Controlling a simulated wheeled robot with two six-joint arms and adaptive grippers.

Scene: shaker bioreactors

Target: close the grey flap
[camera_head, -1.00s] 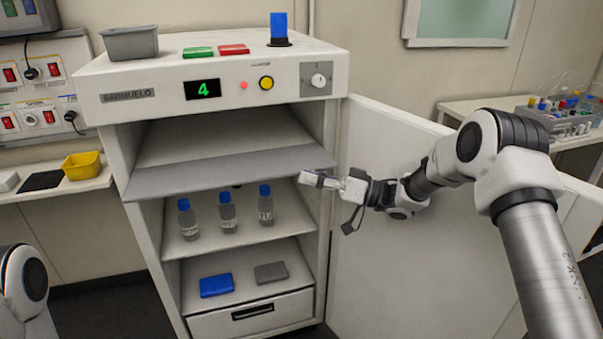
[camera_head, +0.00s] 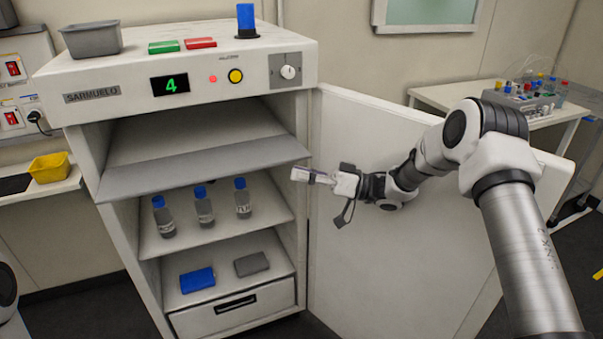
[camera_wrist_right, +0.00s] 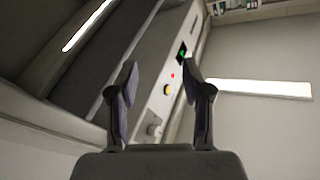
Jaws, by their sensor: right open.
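The grey flap (camera_head: 205,168) of the white cabinet sticks out from the upper compartment, nearly level, with its front edge toward me. The compartment above it stands open. My right gripper (camera_head: 297,174) is beside the flap's right front corner, slightly below it in the picture. Whether it touches the flap I cannot tell. In the right wrist view its two fingers (camera_wrist_right: 160,85) are apart with nothing held between them. My left gripper is out of view.
The cabinet door (camera_head: 400,220) stands open on the right, behind my right arm. Several blue-capped bottles (camera_head: 204,208) stand on the shelf below the flap. A blue box (camera_head: 197,280) and a grey box (camera_head: 251,264) lie lower. A grey bin (camera_head: 92,39) sits on top.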

